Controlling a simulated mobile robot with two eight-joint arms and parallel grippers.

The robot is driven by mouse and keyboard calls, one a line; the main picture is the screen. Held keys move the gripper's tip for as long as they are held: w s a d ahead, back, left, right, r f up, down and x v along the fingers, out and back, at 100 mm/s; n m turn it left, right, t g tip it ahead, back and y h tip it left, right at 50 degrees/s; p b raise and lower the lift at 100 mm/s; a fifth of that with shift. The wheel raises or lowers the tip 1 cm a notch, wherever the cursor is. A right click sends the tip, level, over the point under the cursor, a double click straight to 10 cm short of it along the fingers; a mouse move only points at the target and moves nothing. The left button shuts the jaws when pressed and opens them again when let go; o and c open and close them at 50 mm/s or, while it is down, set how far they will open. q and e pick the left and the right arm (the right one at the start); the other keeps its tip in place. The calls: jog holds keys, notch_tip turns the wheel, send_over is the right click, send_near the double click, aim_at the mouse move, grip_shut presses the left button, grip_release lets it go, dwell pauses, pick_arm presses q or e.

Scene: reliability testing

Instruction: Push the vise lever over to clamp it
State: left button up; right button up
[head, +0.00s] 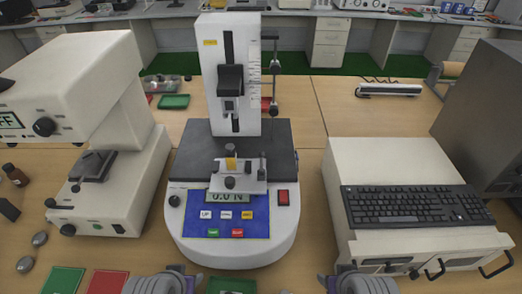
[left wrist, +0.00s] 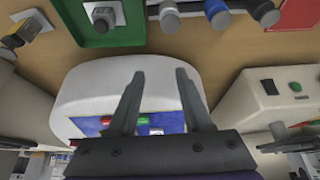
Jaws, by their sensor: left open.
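A white force tester (head: 250,228) stands in the middle of the bench in the head view. A small light-grey vise (head: 247,187) sits at the front of its dark platform, with a black knob. A thin dark upright piece (head: 262,166) at the vise's right looks like the lever. My left gripper (left wrist: 160,73) is open and empty in the left wrist view, with the tester's white base and blue panel behind its fingers. The vise is not visible there. Only a grey part of my right arm (head: 362,283) shows at the head view's bottom edge; its fingers cannot be made out.
A white instrument (head: 105,190) stands left of the tester. A white box (head: 385,165) with a black keyboard (head: 415,206) stands to the right, beside a dark cabinet (head: 485,120). Green and red trays (head: 62,280) lie at the front left. Bare wood shows between the machines.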

pick_arm(q)
jog(key=shift+w+r, duration=0.15)
jog(key=shift+r, duration=0.05)
jog(key=shift+c, duration=1.2)
jog(key=shift+h, duration=0.5)
jog(key=w+r, duration=0.2)
jog(key=w+d+r, duration=0.1)
jog(key=r, duration=0.1)
jog(key=shift+w+d+r, duration=0.2)
jog(key=shift+w+r, duration=0.05)
jog(key=shift+w, duration=0.1)
grip_shut()
jog(key=w+d+r+h, duration=0.2)
jog(key=w+r, duration=0.5)
jog(key=r, duration=0.3)
jog(key=w+d+r+t+h, duration=0.1)
jog(key=w+d+r+h, duration=0.1)
jog(key=w+r, duration=0.5)
notch_tip(320, 180, up, 3)
jog(key=shift+w+d+f+n, duration=0.15)
jog(key=shift+w+d+n, duration=0.2)
jog(key=shift+d, duration=0.2)
